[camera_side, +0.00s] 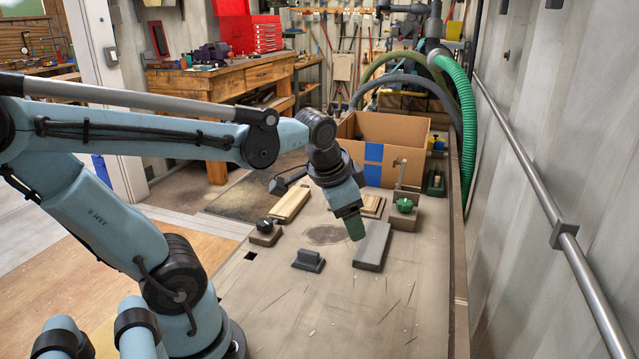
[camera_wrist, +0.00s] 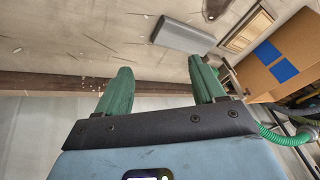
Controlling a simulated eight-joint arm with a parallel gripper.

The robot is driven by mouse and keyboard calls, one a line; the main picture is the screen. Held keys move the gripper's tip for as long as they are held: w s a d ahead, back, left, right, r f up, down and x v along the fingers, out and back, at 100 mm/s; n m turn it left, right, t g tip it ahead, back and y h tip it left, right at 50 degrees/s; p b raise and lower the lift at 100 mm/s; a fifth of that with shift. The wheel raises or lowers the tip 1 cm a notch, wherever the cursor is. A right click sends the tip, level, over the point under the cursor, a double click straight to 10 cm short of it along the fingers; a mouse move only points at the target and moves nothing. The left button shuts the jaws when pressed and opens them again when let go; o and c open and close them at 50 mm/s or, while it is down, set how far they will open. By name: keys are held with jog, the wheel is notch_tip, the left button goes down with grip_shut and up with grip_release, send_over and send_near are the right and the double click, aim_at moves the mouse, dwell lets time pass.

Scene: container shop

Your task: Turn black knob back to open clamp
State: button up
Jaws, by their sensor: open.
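The black knob (camera_side: 265,226) sits on top of a small brownish block (camera_side: 265,239) at the left of the bench in the side view. It does not show in the wrist view. A clamp worked by it cannot be made out clearly. My gripper (camera_side: 356,231) hangs over the bench to the right of the knob, near a grey block, well apart from the knob. The wrist view shows my gripper (camera_wrist: 160,64) with its two green fingers spread and nothing between them.
A wooden board (camera_side: 291,203) is behind the knob. A green knob (camera_side: 404,205) on a block stands right. A cardboard box (camera_side: 392,128) stands behind. The bench front is mostly clear.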

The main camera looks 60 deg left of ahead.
jog(key=a+m+g+y, duration=0.15)
jog(key=a+g, duration=0.25)
jog(key=a, duration=0.6)
jog(key=m+g+h, duration=0.1)
jog(key=m+g, duration=0.2)
jog(key=g, duration=0.1)
send_near(264, 221)
jog(key=x, duration=0.8)
jog(key=shift+f, duration=0.25)
jog(key=shift+c, duration=0.3)
jog(key=c, duration=1)
jog(key=shift+g, duration=0.3)
